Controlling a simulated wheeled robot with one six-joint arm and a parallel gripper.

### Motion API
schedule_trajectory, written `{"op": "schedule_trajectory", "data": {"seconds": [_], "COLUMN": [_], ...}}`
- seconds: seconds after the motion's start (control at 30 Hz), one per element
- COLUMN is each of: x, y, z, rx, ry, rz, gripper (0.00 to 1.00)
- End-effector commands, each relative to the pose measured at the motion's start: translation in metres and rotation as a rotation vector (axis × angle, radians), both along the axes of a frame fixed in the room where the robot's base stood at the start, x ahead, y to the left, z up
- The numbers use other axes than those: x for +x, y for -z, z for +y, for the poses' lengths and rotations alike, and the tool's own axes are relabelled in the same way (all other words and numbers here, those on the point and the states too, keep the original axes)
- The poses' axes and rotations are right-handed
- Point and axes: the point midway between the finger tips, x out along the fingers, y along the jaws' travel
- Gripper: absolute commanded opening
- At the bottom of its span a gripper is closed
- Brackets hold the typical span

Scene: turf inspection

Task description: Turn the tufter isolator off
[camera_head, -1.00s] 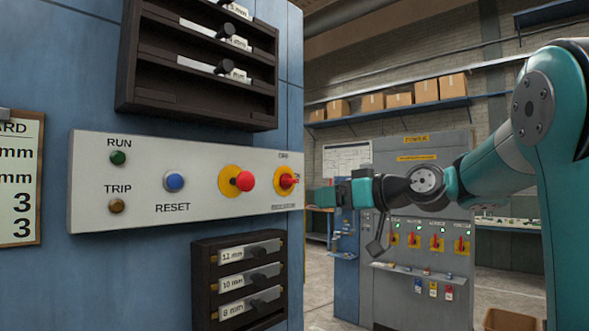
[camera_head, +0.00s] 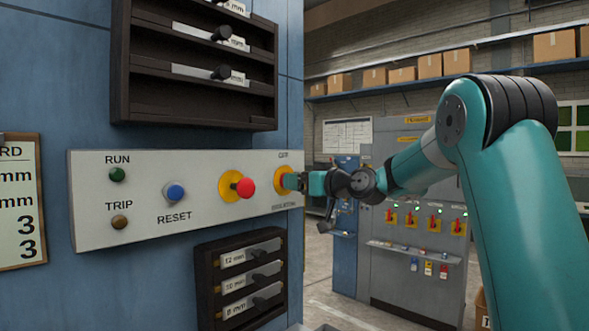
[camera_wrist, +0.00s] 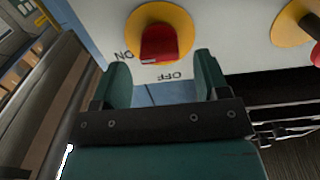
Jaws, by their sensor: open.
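The tufter isolator has a red handle (camera_wrist: 160,45) on a yellow disc (camera_wrist: 150,14), on the pale control panel (camera_head: 85,232). In the wrist view, ON is printed left of the disc and OFF below it, upside down. I cannot tell exactly which mark the handle points at.
A red mushroom button (camera_head: 245,187), a blue RESET button (camera_head: 175,192) and two lamps share the panel. A dark rack (camera_head: 207,290) juts out below, another (camera_head: 120,60) above. A grey cabinet (camera_head: 390,285) with several red-yellow switches stands behind. Floor shows between.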

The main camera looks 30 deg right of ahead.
Motion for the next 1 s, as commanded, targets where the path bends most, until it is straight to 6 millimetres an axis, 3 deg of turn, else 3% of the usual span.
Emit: {"op": "schedule_trajectory", "data": {"seconds": [0.2,0.53,0.73,0.77,1.0], "x": [0.021,0.024,0.024,0.024,0.024], "y": [-0.001,0.0,0.0,0.0,0.002], "z": [0.006,0.006,0.006,0.006,0.006], "rx": [0.001,0.0,0.0,0.0,-0.015], "ry": [-0.001,0.001,0.0,0.0,0.001], "rz": [0.0,0.0,0.0,0.0,-0.005], "gripper": [0.68,0.68,0.22,0.19,0.19]}}
